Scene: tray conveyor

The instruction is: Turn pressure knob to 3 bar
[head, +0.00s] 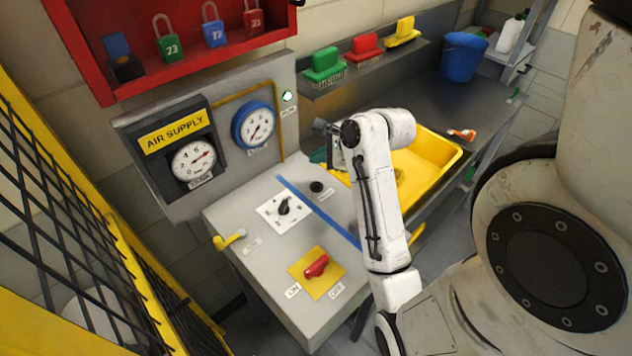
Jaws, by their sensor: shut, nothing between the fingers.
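A black knob (284,206) with a pointer sits on a white marked plate on the grey sloped panel. Its scale is too small to read. A smaller black knob (316,187) is up and right of it, across a blue stripe. I cannot tell from the labels which is the pressure knob. A round blue-rimmed gauge (254,125) and a white dial (194,160) under the AIR SUPPLY sign are on the upright panel behind. My gripper (329,152) is shut and empty, above and right of both knobs, apart from them. My wrist partly hides it.
A red switch (317,266) on a yellow ON/OFF plate and a yellow lever (229,240) are on the same panel. A yellow tray (447,150) lies right of my arm. Black mesh (60,220) stands left. Padlocks hang in a red cabinet (85,55).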

